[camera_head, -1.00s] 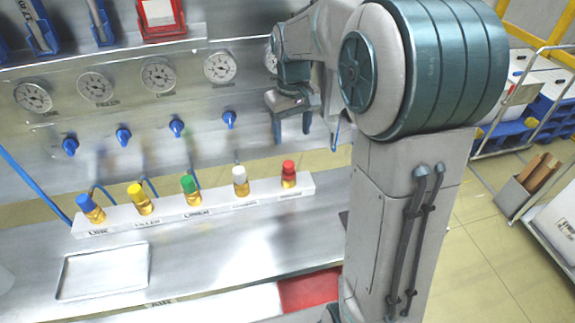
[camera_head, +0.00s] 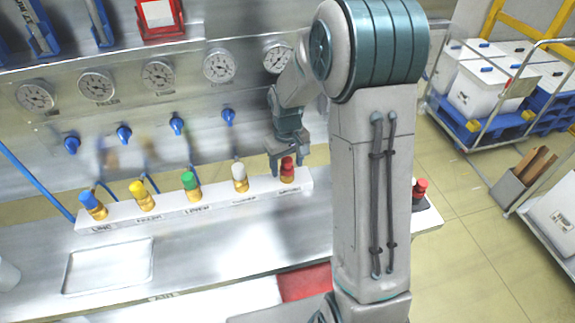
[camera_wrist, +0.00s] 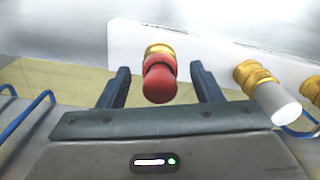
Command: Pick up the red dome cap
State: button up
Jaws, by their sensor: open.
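The red dome cap (camera_head: 287,164) sits on a brass fitting at the right end of the white block in the head view. In the wrist view the red cap (camera_wrist: 159,82) shows between the two fingers, its brass fitting behind it. My gripper (camera_head: 289,170) is open, with its fingers pointing down around the cap. In the wrist view the fingers of my gripper (camera_wrist: 161,85) stand apart on either side, with a visible gap to the cap on each side.
The white block (camera_head: 213,205) also carries blue, yellow, green and white (camera_head: 240,172) caps in a row. The white cap (camera_wrist: 284,106) is the nearest neighbour. Gauges and blue valves line the back panel. A shallow tray (camera_head: 150,265) lies at front left.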

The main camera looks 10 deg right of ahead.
jog(key=shift+f, duration=0.1)
jog(key=shift+c, duration=0.3)
jog(key=c, duration=1)
